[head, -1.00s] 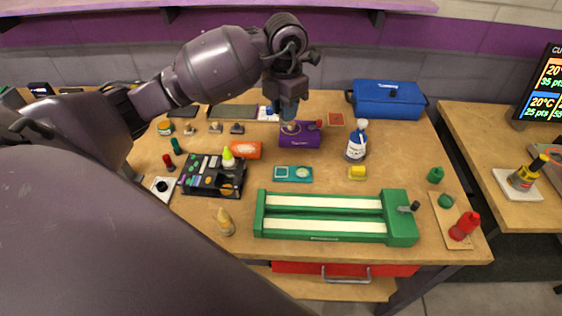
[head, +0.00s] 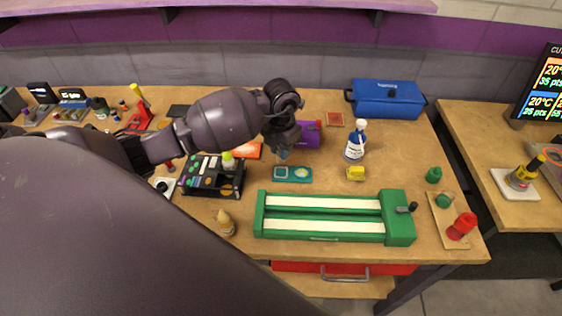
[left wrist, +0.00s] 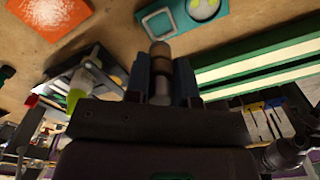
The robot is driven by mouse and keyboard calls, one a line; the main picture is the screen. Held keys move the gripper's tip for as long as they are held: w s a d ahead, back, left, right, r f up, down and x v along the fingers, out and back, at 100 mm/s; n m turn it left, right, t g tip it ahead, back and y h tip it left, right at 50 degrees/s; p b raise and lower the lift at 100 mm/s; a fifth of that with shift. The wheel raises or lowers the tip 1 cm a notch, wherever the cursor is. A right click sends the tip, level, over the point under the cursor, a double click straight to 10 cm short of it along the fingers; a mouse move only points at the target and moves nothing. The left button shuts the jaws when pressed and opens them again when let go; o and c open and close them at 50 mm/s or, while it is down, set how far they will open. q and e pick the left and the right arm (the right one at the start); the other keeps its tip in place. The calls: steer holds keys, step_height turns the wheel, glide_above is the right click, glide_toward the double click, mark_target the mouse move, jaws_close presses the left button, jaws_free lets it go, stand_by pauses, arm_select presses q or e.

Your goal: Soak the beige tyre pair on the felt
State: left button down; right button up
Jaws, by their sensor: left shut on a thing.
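My left gripper (head: 284,152) is low over the table, just behind the teal plate (head: 292,180). In the left wrist view my left gripper (left wrist: 162,68) is shut on a small banded brown and grey cylinder (left wrist: 160,68), which looks like the beige tyre pair. In the head view the fingers hide it. The teal plate has a square recess and a pale round pad; it also shows in the left wrist view (left wrist: 179,28), ahead of the fingertips and apart from the cylinder. I cannot tell for sure which surface is the felt. My right gripper is not in view.
A green two-strip fixture (head: 397,226) stands in front. A purple box (head: 308,138) is behind the gripper. A black tray (head: 230,190) with bottles is left, a yellow block (head: 356,173) and spray bottle (head: 355,145) right. Bare table surrounds the teal plate.

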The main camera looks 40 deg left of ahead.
arm_select(q)
steer(key=shift+f, duration=1.25)
step_height(320, 180, down, 2)
steer(key=shift+f, duration=0.55)
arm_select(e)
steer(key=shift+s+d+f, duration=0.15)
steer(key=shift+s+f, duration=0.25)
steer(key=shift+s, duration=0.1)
arm_select(q)
steer(key=shift+f, duration=0.1)
steer(key=c, duration=1.4)
jaws_free()
steer(key=shift+f, duration=0.1)
steer(key=o, duration=0.4)
steer(key=shift+o, duration=0.2)
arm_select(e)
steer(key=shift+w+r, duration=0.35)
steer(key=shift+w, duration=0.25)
